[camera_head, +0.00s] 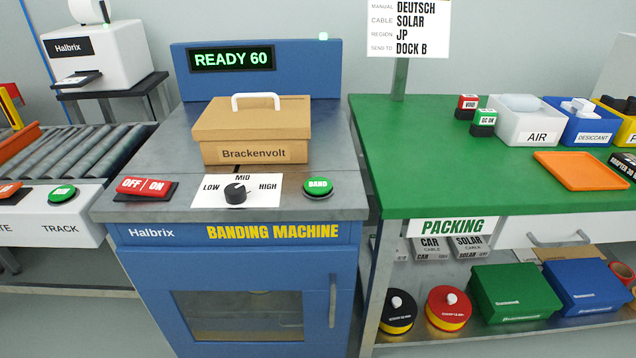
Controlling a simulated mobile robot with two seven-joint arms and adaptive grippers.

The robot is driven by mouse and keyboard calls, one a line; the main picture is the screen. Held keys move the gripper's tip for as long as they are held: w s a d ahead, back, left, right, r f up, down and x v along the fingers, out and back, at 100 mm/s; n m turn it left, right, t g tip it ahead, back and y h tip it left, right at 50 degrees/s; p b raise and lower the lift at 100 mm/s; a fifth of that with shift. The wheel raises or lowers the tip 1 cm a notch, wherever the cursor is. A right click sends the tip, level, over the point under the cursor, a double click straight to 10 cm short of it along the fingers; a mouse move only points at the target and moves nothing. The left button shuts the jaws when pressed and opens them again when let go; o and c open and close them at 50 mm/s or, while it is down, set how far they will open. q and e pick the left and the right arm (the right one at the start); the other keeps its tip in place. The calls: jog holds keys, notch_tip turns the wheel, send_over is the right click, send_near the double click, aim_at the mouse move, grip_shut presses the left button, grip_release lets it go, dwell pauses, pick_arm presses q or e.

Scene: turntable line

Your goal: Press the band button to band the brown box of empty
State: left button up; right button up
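The brown box (253,131) has a closed lid with a white handle and a "Brackenvolt" label. It sits on the steel top of the banding machine (232,232), and I see no band around it. The green BAND button (317,187) is at the front right of the machine top. A dial (236,191) marked LOW, MID, HIGH is left of it, and its pointer direction is too small to tell. A red OFF/ON switch (145,186) is at the front left. The display (232,58) reads "READY 60" in green. Neither gripper is in view.
A green packing table (465,150) stands at right with bins, an orange tray (580,171) and several boxes below. A sign (408,28) stands behind it. A roller conveyor (85,150) and a Halbrix printer (100,52) are at left. Space above the BAND button is clear.

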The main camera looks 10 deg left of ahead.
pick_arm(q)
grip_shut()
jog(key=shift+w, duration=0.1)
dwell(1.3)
